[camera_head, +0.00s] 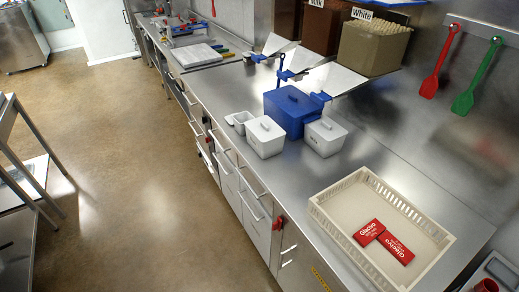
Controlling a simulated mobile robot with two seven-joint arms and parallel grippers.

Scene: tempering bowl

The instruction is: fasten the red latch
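A small red fitting (278,222), which looks like the red latch, sits on the front of the steel counter just below its edge, right of the white drawers. It is too small to tell whether it is fastened or loose. A smaller red spot (210,133) shows farther along the cabinet fronts; I cannot tell what it is. Neither of my grippers is in view.
The steel counter (232,92) carries a cream crate (330,225) with red packets (396,248), white lidded tubs (265,138) and a blue box (291,108). Drawer handles (257,208) stick out from the front. The floor (130,170) before it is clear; a steel rack (30,190) stands left.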

